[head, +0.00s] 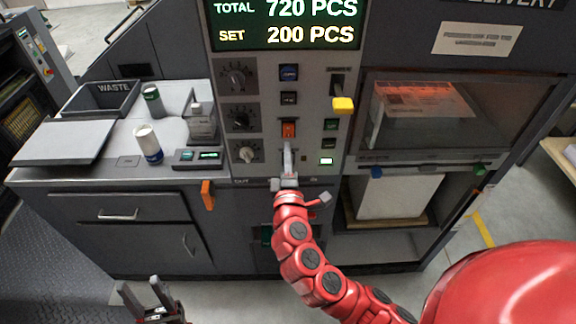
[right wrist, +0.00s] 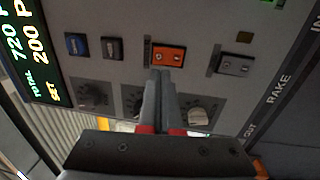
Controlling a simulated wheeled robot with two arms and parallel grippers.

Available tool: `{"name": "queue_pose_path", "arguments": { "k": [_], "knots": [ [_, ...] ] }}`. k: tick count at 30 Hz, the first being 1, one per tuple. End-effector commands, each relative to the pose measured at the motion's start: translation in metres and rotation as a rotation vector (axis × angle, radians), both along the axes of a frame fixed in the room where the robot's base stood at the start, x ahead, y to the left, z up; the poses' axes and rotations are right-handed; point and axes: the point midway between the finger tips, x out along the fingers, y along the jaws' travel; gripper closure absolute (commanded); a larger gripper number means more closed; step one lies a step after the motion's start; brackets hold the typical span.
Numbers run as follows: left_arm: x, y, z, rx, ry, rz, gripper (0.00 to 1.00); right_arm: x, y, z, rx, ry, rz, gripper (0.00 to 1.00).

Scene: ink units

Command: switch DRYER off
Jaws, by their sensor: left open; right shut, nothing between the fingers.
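The control panel (head: 310,110) has a column of rocker switches: a blue one (head: 289,72), a black one (head: 289,98) and an orange one (head: 288,130). I cannot read the word DRYER by any of them. My right gripper (head: 288,148) is shut and empty, just below the orange switch in the head view. In the right wrist view its fingertips (right wrist: 160,74) are close to the orange switch (right wrist: 168,56); I cannot tell whether they touch it. Another dark rocker (right wrist: 236,64) sits beyond. My left gripper (head: 144,292) is open and empty, low in front of the cabinet.
Dials (head: 238,120) line the panel's left side; a yellow-handled lever (head: 343,104) sticks out at right. A display (head: 285,24) is above. The left counter holds a waste tray (head: 100,98), cans (head: 149,143) and a bottle (head: 201,125). An orange handle (head: 207,195) juts from the cabinet.

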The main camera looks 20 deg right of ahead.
Motion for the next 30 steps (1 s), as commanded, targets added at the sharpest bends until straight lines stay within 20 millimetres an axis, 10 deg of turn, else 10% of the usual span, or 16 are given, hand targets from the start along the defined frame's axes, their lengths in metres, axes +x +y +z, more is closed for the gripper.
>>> {"name": "queue_pose_path", "arguments": {
  "k": [10,30],
  "knots": [
    [0.000,0.000,0.024,0.000,0.000,0.000,0.50,0.045,-0.013,0.008,0.001,0.000,-0.001,1.00],
    [0.000,0.000,0.055,0.000,0.000,0.000,0.50,0.056,-0.015,0.019,0.018,0.056,0.002,1.00]
  ]
}}
